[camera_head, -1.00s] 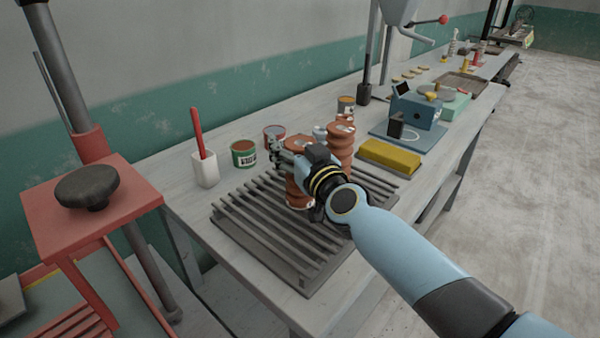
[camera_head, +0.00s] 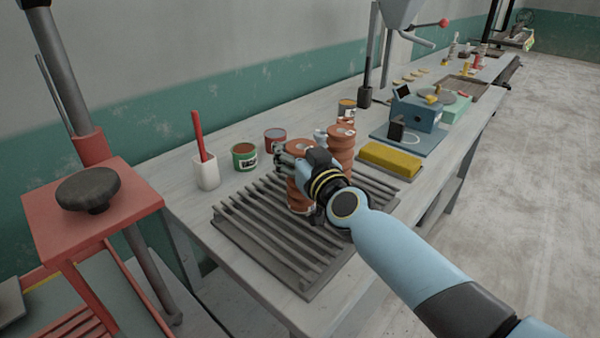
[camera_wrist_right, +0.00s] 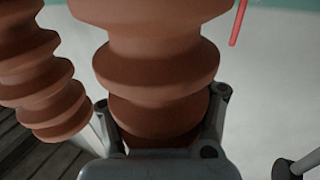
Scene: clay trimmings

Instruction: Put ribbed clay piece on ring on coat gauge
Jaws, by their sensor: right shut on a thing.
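A ribbed reddish-brown clay piece (camera_head: 299,198) stands upright at the slatted rack (camera_head: 262,227). My right gripper (camera_head: 287,163) is shut on it, and its hand hides part of the piece. In the right wrist view, the fingers (camera_wrist_right: 163,100) close around the lower ribs of the piece (camera_wrist_right: 155,65). I cannot tell whether its base touches the slats. The blue coat gauge (camera_head: 418,112) stands farther back on the bench, with a pale ring (camera_head: 411,135) on its flat base. My left gripper is not in view.
A second ribbed piece (camera_head: 341,150) stands close behind the held one and shows at left in the wrist view (camera_wrist_right: 45,85). A yellow sponge-like block (camera_head: 390,159) lies between rack and gauge. Cans (camera_head: 244,156) and a white cup (camera_head: 206,171) with a red handle stand behind the rack.

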